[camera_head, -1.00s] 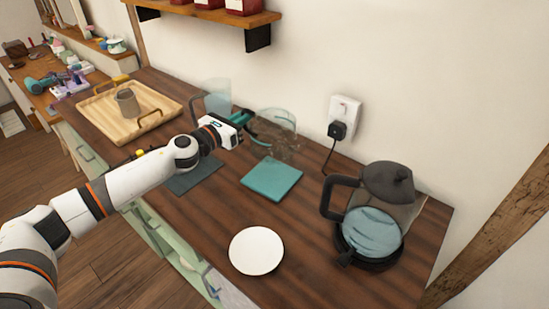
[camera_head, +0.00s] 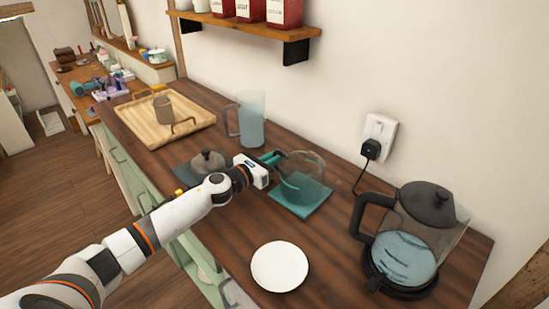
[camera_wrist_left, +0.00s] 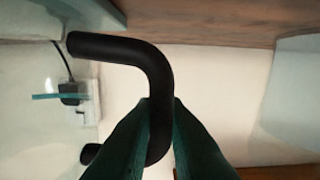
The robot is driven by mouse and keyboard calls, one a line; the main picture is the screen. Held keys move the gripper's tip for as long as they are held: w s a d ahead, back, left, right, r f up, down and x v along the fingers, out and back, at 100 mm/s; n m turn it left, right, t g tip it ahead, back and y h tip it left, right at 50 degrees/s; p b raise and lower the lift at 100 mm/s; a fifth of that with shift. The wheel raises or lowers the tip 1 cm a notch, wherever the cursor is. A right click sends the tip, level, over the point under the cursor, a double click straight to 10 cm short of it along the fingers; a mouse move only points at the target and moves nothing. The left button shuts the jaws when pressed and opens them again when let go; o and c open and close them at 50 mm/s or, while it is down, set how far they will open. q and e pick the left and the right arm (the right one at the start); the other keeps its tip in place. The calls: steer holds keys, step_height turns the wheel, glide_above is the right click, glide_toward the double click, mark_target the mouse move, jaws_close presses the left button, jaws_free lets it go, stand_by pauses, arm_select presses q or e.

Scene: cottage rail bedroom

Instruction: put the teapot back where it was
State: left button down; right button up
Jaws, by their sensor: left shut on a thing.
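The clear glass teapot (camera_head: 308,165) is over the teal square trivet (camera_head: 314,209), with pale teal showing through its lower part. I cannot tell whether its base touches the trivet. My left gripper (camera_head: 268,160) comes from the left and is shut on the teapot's handle. In the left wrist view, the black bent handle (camera_wrist_left: 118,48) passes between the green fingers (camera_wrist_left: 160,135), and clear glass shows at the left. A dark lid with a knob (camera_head: 208,160) lies on a dark slate mat (camera_head: 183,174), behind my forearm. My right gripper is out of view.
A glass kettle (camera_head: 405,250) stands on its base at the right, near a wall plug (camera_head: 371,149). A white plate (camera_head: 279,267) lies at the front. A clear jug (camera_head: 250,120) and a wooden tray (camera_head: 135,115) with a cup (camera_head: 162,109) stand behind. Bare counter separates plate and kettle.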

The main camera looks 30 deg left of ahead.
arm_select(q)
steer(key=c, duration=1.5)
jaws_free()
steer(key=shift+f, duration=0.1)
steer(key=shift+o, duration=0.2)
steer(key=b+v, duration=0.2)
steer(key=v, duration=0.9)
steer(key=shift+s, duration=0.1)
steer(key=shift+s+a, duration=0.15)
steer(key=shift+s, duration=0.25)
